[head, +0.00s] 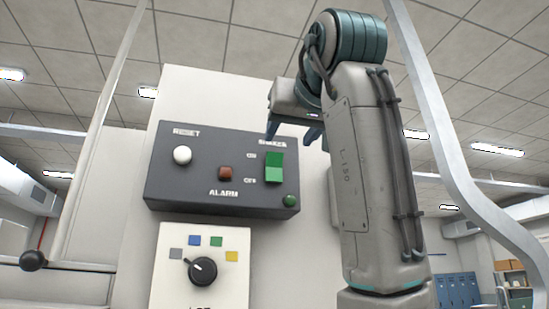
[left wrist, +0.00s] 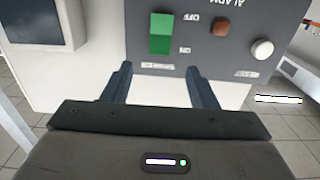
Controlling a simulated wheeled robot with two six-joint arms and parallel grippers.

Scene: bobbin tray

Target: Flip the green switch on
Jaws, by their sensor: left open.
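The green switch (head: 274,168) is a rocker on the right of a dark grey control panel (head: 215,195). ON is printed beside its upper half, OFF beside its lower half. The upper half looks darker than the lower; I cannot tell which is pressed in. My left gripper (head: 292,132) is open and empty, at the panel's upper right edge, just above the switch. In the left wrist view the panel is upside down, and the switch (left wrist: 161,34) lies beyond the two fingertips (left wrist: 158,70), roughly between them, with no visible contact. My right gripper is not in view.
Below is a white plate with a black knob (head: 202,270) and coloured squares. Pale posts stand at both sides.

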